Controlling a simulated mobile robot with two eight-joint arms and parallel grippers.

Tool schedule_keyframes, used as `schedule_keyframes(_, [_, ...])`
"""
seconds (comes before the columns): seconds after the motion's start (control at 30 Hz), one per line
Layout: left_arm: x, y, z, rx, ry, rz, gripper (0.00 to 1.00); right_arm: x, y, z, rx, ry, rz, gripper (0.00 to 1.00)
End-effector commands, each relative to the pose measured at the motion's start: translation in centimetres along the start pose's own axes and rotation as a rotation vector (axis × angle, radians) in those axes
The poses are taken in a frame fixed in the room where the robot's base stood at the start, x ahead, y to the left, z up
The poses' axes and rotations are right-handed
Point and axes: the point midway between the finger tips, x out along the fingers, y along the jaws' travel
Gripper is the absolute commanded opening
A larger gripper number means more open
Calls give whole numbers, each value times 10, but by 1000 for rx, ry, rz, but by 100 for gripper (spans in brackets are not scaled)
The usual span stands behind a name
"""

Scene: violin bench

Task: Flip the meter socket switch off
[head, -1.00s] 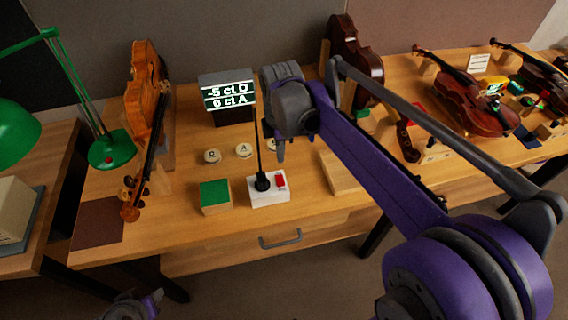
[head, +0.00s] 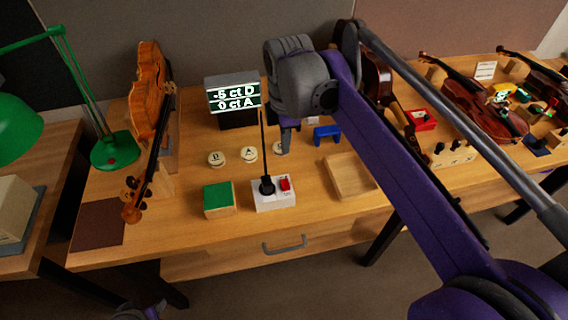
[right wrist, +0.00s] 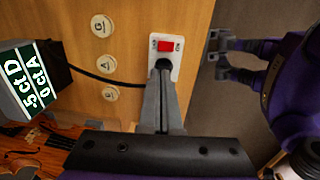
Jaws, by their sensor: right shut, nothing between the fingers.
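The meter socket (head: 262,202) is a white box near the bench's front edge, with a red rocker switch (head: 285,184) and a black plug (head: 266,186) whose cable runs back to the meter (head: 232,95). The meter is lit, reading "-5 ct D, 0 ct A". In the right wrist view the red switch (right wrist: 166,46) sits between small ON and OFF marks; which side is pressed I cannot tell. My right gripper (right wrist: 163,78) is shut and empty, its tips lined up with the plug in that view, apart from the switch. My left gripper (right wrist: 220,54) appears open, off the bench's front.
A green-topped block (head: 218,198) stands left of the socket. Round labelled buttons (head: 249,154) lie behind it. A shallow wooden tray (head: 351,178) is to the right, a blue stand (head: 327,134) behind. A violin (head: 150,105) stands at left.

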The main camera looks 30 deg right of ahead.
Motion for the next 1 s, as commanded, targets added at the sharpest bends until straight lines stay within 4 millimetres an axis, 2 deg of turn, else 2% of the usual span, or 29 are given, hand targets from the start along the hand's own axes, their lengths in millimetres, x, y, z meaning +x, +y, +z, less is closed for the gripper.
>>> schedule_keyframes(0.03, [9,0,8,0,-6,0,43,5,-6,0,-1,0,9,0])
schedule_keyframes(0.1, [11,0,10,0,-7,0,43,2,-7,0,-1,0,19,0])
schedule_keyframes(0.37, [9,0,8,0,-6,0,43,-2,-6,-1,0,1,25,0])
schedule_keyframes(0.53, [10,0,9,0,-6,0,43,6,-6,-1,-1,1,24,0])
schedule_keyframes(0.67, [11,0,10,0,-8,0,43,25,-6,-1,0,1,24,0])
schedule_keyframes(1.0, [16,0,15,0,-10,0,43,98,-4,-1,-1,1,24,0])
